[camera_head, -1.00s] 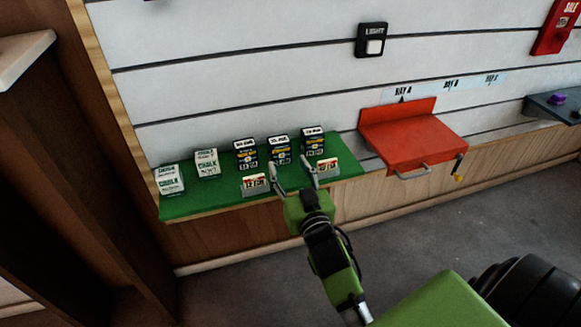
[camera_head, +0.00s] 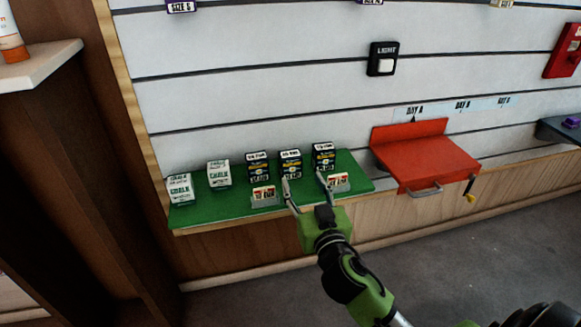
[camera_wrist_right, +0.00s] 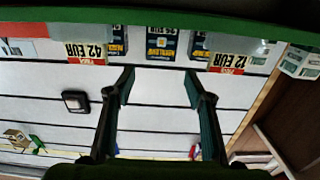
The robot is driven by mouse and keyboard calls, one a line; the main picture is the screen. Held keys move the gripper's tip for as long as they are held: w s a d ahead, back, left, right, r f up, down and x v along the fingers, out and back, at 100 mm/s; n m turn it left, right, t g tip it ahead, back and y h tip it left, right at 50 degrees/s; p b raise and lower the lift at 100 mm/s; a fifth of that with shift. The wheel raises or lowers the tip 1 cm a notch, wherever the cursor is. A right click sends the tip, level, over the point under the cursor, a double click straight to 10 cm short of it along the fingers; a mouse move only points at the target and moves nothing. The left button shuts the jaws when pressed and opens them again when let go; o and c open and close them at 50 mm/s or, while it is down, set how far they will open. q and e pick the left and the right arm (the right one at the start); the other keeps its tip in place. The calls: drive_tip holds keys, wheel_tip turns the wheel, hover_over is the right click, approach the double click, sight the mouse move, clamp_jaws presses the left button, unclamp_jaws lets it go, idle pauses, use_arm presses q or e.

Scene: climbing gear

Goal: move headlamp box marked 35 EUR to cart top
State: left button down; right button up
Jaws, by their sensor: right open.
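Three dark blue and yellow headlamp boxes stand in a row on the green shelf (camera_head: 225,207): a left one (camera_head: 257,166), a middle one (camera_head: 290,164) and a right one (camera_head: 323,157). Their prices are too small to read surely in the head view. My right gripper (camera_head: 306,187) is open and empty in front of the row. In the wrist view its fingers (camera_wrist_right: 160,85) straddle the line to the middle box, short of it. My left gripper and a cart are not seen.
Price cards stand at the shelf front, a left one (camera_head: 264,196) and a right one (camera_head: 338,182), close to my fingers. White chalk boxes (camera_head: 180,188) stand at the left. A red panel with a handle (camera_head: 425,160) is to the right. Grey floor (camera_head: 470,255) is clear.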

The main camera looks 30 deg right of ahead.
sight(293, 159)
drive_tip(key=x, duration=0.7)
drive_tip(key=shift+w, duration=0.15)
drive_tip(key=b+x, duration=0.1)
drive_tip(key=x, duration=0.3)
drive_tip(key=shift+r, duration=0.15)
drive_tip(key=shift+w+d, duration=0.1)
drive_tip(key=shift+w, duration=0.45)
drive_tip(key=c, duration=1)
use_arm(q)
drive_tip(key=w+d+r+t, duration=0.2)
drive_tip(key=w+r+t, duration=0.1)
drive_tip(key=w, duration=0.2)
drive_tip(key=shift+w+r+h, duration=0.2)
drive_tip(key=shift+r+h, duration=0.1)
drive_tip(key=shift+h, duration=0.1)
use_arm(e)
drive_tip(key=shift+c, duration=0.4)
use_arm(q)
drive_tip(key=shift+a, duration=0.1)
use_arm(e)
drive_tip(key=shift+r, duration=0.1)
